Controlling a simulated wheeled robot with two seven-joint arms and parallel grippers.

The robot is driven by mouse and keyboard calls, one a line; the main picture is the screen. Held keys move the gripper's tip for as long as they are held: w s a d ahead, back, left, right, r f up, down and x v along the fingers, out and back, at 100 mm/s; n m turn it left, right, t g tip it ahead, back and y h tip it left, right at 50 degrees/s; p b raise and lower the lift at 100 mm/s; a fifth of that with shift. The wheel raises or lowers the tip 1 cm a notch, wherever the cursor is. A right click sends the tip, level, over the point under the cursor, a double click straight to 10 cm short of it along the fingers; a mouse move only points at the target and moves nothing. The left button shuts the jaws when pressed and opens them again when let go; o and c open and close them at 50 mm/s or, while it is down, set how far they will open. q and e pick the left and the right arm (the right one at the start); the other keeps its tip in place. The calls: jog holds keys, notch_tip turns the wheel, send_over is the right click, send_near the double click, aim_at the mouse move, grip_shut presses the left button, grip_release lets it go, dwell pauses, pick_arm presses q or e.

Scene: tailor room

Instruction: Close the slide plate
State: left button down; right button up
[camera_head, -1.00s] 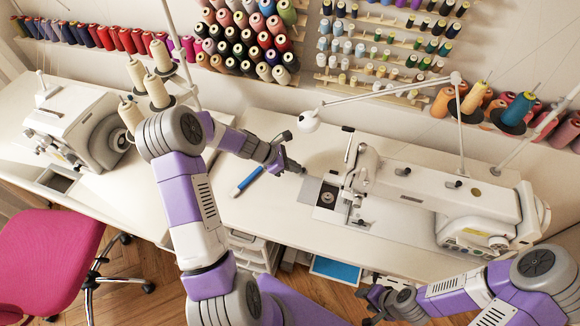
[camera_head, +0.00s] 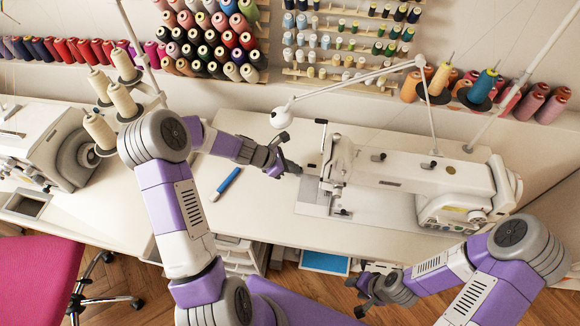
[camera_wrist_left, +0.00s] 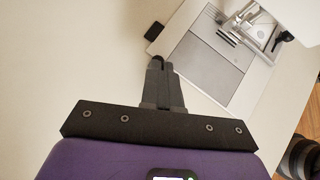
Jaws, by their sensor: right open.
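The white sewing machine (camera_head: 400,180) stands on the right table. Its slide plate (camera_wrist_left: 203,67) is a flat grey panel in the bed beside the needle area. It also shows in the head view (camera_head: 311,191), just right of my left gripper. No dark opening shows between the plate and the needle area. My left gripper (camera_head: 297,169) looks shut and empty, fingers together, by the plate's left edge. In the left wrist view its fingertips (camera_wrist_left: 158,63) are very near that edge; I cannot tell if they touch. My right gripper (camera_head: 358,295) is open and empty, low in front of the table.
A blue marker (camera_head: 228,183) lies on the table left of the machine. A white lamp (camera_head: 283,118) arches behind. Another machine (camera_head: 45,145) stands at the left, with thread cones (camera_head: 124,100) near it. A pink chair (camera_head: 40,275) is in front.

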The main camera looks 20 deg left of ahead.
pick_arm(q)
jog(key=s+a, duration=0.1)
jog(key=a+r+p, duration=0.1)
jog(key=s+a+p, duration=0.1)
jog(key=shift+s+a+r, duration=0.2)
jog(key=shift+s+r, duration=0.15)
jog(key=shift+r, duration=0.05)
jog(key=p+v, duration=0.2)
jog(key=v, duration=0.7)
jog(key=shift+s+a, duration=0.1)
jog(key=shift+s, duration=0.05)
